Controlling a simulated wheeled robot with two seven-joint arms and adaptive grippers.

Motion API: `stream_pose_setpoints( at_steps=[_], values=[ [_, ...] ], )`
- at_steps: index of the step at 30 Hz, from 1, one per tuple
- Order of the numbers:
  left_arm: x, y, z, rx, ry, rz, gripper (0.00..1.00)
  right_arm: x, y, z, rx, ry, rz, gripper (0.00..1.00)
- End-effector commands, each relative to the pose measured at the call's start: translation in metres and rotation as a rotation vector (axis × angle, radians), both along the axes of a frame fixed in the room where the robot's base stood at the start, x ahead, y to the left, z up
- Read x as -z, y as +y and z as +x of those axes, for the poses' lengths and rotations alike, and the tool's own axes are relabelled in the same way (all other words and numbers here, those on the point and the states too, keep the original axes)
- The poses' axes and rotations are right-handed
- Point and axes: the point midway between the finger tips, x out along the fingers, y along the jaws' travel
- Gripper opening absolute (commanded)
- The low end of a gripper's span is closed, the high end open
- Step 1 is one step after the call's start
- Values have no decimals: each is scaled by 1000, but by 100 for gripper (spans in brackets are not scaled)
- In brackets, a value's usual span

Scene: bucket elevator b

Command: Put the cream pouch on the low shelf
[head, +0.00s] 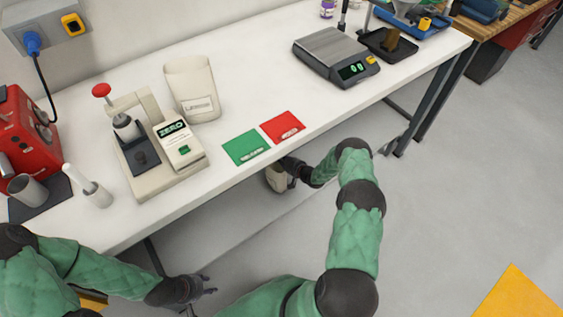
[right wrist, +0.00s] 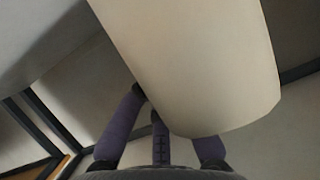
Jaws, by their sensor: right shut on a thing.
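The cream pouch (right wrist: 205,70) fills the upper middle of the right wrist view, against the fingers of my right gripper (right wrist: 165,130). In the head view the cream pouch (head: 276,180) shows small and partly hidden below the worktable's front edge. My right gripper (head: 290,172) is shut on it. The low shelf (head: 225,235) seems to be the pale grey surface under the table; whether the pouch touches it cannot be told. My left gripper (head: 208,285) is open and empty in front of the table, at the lower left.
The white worktable (head: 260,75) overhangs my right gripper. On it stand a cream container (head: 192,90), a press (head: 150,145), green (head: 246,148) and red (head: 283,127) cards, and a scale (head: 336,57). A dark table leg (head: 425,100) stands right.

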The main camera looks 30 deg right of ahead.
Motion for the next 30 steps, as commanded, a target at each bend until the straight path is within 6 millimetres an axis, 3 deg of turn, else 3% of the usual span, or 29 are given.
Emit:
stream_pose_setpoints(
  at_steps=[12,13,15,27,30],
  values=[
    [1,0,0,0,0,0,39,6,-1,0,1,-2,-1,0],
    [1,0,0,0,0,0,39,5,-1,0,1,-2,-1,16],
    [1,0,0,0,0,0,39,5,-1,0,1,-2,-1,31],
    [1,0,0,0,0,0,39,1,-2,1,1,-3,-2,31],
    [-5,0,0,0,0,0,39,-3,-4,-10,3,0,0,31]
  ],
)
